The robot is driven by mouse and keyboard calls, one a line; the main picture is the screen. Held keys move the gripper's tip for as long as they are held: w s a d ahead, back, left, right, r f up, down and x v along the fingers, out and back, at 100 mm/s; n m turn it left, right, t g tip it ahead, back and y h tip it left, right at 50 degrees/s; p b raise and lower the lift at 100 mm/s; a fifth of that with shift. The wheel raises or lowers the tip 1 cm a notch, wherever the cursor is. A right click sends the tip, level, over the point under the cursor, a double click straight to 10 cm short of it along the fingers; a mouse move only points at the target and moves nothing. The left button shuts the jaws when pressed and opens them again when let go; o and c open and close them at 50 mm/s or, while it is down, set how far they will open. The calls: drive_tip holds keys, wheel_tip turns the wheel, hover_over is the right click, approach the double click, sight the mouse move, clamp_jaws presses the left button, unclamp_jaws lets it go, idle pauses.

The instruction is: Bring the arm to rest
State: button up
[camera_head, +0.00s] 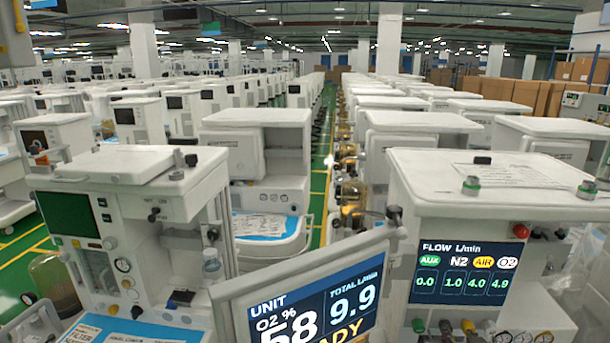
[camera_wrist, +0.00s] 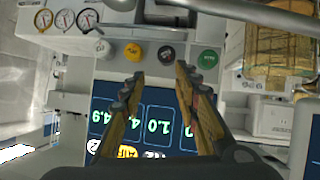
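My gripper (camera_wrist: 159,76) shows in the wrist view. Its two dark and yellow fingers are spread apart with nothing between them. The fingers overlap the flow display (camera_wrist: 157,126) of an anaesthesia cart, which appears upside down there. Their tips point toward a row of knobs: a yellow knob (camera_wrist: 133,52), a dark knob (camera_wrist: 166,53) and a green knob (camera_wrist: 208,58). I cannot tell how far the tips are from the panel. I cannot make out the gripper in the head view. The flow display (camera_head: 462,273) reads 0.0, 1.0, 4.0 and 4.9 in the head view.
A tilted monitor (camera_head: 318,300) stands close in front. The near right cart (camera_head: 440,205) carries the flow display; its gauges (camera_wrist: 63,19) show in the wrist view. Another cart (camera_head: 150,190) stands at left. Rows of carts flank a green aisle (camera_head: 318,150). Boxes (camera_head: 535,95) stand far right.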

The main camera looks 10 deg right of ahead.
drive_tip(key=s+a+r+n+g+y, duration=0.1)
drive_tip(key=s+a+r+g+y, duration=0.1)
drive_tip(key=s+a, duration=0.6)
drive_tip(key=s+a+r+n+g+y, duration=0.1)
drive_tip(key=s+a+r+g+y, duration=0.1)
drive_tip(key=s+a, duration=0.6)
drive_tip(key=a+r+g, duration=0.1)
drive_tip(key=a+r, duration=0.1)
drive_tip(key=a, duration=0.5)
drive_tip(key=shift+s+a+r+n+g+y, duration=0.2)
drive_tip(key=shift+s+a+n+g+y, duration=0.1)
drive_tip(key=shift+s+y, duration=0.1)
drive_tip(key=shift+d, duration=0.1)
idle(0.6)
